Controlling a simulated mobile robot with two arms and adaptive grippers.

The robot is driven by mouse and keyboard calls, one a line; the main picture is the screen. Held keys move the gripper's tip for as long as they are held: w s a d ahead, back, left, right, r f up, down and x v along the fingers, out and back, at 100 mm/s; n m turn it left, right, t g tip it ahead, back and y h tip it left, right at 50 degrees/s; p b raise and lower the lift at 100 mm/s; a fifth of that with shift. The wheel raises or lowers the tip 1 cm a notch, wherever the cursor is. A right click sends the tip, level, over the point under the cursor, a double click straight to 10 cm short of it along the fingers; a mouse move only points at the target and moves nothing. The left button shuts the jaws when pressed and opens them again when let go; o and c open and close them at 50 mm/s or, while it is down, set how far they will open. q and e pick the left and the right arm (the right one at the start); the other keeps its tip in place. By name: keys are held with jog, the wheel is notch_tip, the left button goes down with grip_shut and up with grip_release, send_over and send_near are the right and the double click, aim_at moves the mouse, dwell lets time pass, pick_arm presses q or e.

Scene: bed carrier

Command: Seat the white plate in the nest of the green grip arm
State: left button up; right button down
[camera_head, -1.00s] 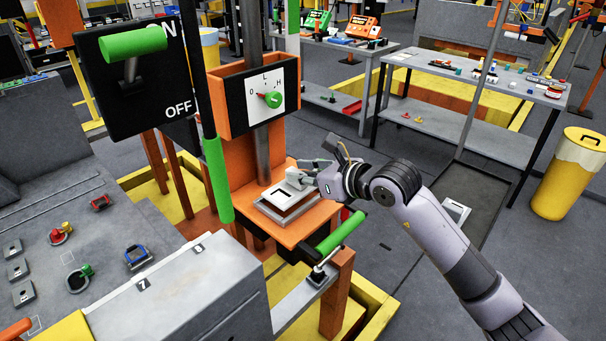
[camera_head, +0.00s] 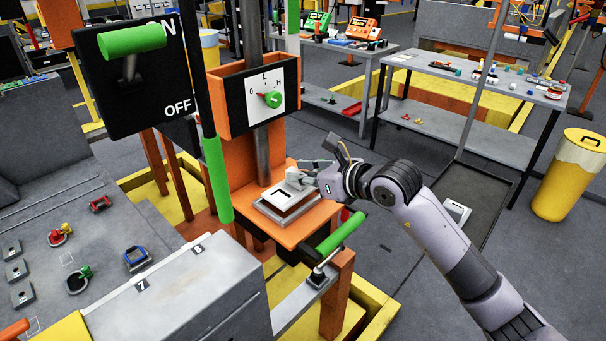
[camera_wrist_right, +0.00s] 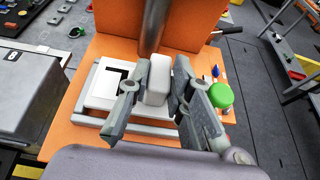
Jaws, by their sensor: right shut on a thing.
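The white plate (camera_head: 280,194) is flat, with a dark mark on its face, and lies at a grey rectangular frame (camera_head: 262,211) on the orange table. It also shows in the right wrist view (camera_wrist_right: 105,83). My right gripper (camera_head: 300,178) is shut on the upright white block (camera_wrist_right: 157,80) at the plate's right side. The fingers hide where block and plate join; I cannot tell whether the plate is fully down in the frame. A green grip (camera_head: 340,233) sits on a grey arm at the table's front right. My left gripper is out of view.
A dial box (camera_head: 265,98) and a metal post stand behind the plate. A black ON/OFF panel (camera_head: 135,85) with a green handle is at left. A grey box (camera_head: 190,290) stands in front. A green knob (camera_wrist_right: 220,95) shows beside my right fingers.

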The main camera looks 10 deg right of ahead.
jog(key=shift+r, duration=0.15)
dwell(0.4)
jog(key=shift+f+b, duration=1.3)
jog(key=shift+b, duration=0.05)
jog(key=c, duration=1.4)
grip_release()
jog(key=shift+f, duration=0.1)
jog(key=shift+o, duration=0.2)
jog(key=shift+f, duration=0.15)
jog(key=v, duration=1.2)
